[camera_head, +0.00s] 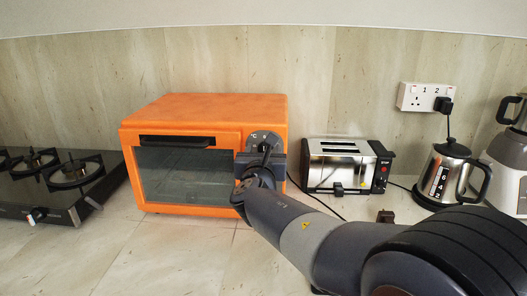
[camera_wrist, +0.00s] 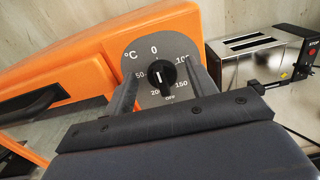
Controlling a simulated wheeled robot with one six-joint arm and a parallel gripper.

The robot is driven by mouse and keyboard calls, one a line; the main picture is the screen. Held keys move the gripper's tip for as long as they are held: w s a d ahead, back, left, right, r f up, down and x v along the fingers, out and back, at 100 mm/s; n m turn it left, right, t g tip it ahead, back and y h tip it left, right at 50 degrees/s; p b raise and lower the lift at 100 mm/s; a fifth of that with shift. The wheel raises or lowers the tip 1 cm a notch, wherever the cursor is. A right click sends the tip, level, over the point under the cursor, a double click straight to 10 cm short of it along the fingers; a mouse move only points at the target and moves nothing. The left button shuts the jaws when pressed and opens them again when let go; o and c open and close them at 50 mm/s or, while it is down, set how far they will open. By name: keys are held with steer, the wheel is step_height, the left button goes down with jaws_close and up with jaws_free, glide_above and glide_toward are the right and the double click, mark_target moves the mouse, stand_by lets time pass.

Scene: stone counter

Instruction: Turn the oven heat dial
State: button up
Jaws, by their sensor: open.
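The orange oven (camera_head: 210,108) stands on the counter, left of centre in the head view, with its glass door (camera_head: 187,175) shut. Its heat dial is a black knob (camera_wrist: 161,76) on a grey plate (camera_wrist: 183,50) marked in °C, seen in the wrist view. The white mark on the knob points up towards 0. My gripper (camera_wrist: 164,82) is open, with one finger on each side of the knob. I cannot tell whether the fingers touch it. In the head view my gripper (camera_head: 262,158) is at the oven's right front and hides most of the dial area.
A silver toaster (camera_head: 340,165) stands close to the right of the oven. A kettle (camera_head: 446,175), a blender (camera_head: 510,160) and a wall socket (camera_head: 418,97) are further right. A gas hob (camera_head: 60,185) is on the left. The counter in front of the oven (camera_head: 165,255) is clear.

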steer(key=c, duration=1)
steer(key=shift+o, duration=0.2)
steer(key=shift+f+b, duration=0.1)
steer(key=shift+b, duration=0.3)
